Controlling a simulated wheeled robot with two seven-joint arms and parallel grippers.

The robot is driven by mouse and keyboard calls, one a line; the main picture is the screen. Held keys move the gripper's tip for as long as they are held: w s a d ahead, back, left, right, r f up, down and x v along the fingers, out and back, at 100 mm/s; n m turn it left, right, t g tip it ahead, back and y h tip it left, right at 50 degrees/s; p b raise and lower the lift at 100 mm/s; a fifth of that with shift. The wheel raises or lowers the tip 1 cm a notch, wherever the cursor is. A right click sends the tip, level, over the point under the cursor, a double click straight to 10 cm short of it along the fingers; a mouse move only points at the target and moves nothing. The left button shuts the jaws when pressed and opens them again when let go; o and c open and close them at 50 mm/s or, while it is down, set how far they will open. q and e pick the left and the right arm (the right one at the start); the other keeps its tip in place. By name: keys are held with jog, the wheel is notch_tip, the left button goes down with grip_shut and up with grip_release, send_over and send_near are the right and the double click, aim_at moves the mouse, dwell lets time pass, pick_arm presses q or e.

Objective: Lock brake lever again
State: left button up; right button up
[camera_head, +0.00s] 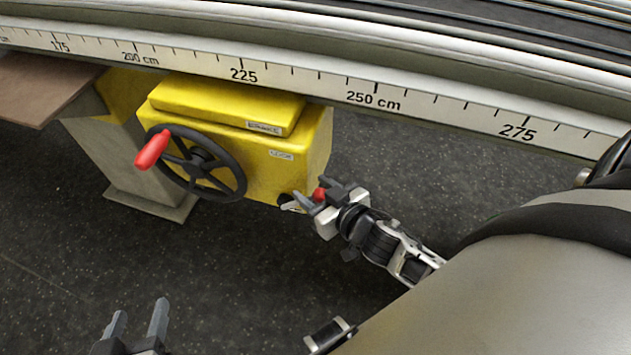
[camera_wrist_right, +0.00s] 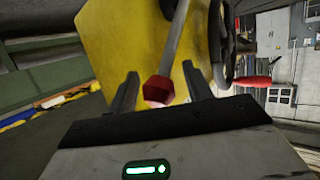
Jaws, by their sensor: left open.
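The brake lever is a grey rod with a red knob (camera_head: 319,195) at the lower right of the yellow brake housing (camera_head: 225,130). In the right wrist view the rod runs from the housing towards the camera and ends in the red knob (camera_wrist_right: 158,91). My right gripper (camera_head: 306,195) is open, with its two fingers on either side of the knob; gaps show between knob and fingers in the wrist view (camera_wrist_right: 160,75). My left gripper (camera_head: 137,322) is open and empty at the bottom left, well away from the housing.
A black handwheel (camera_head: 200,155) with a red handle (camera_head: 152,150) sits on the housing's front, left of the lever. A long rail with a centimetre scale (camera_head: 430,105) runs above. The dark floor below the housing is clear.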

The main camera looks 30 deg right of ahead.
jog(key=shift+s, duration=0.15)
pick_arm(q)
jog(key=shift+w+r+p, duration=0.1)
jog(key=shift+r+p, duration=0.3)
jog(key=shift+p, duration=0.5)
pick_arm(e)
jog(key=v, duration=1.5)
jog(key=shift+s+r, duration=0.2)
jog(key=shift+s, duration=0.1)
jog(key=shift+w, duration=0.1)
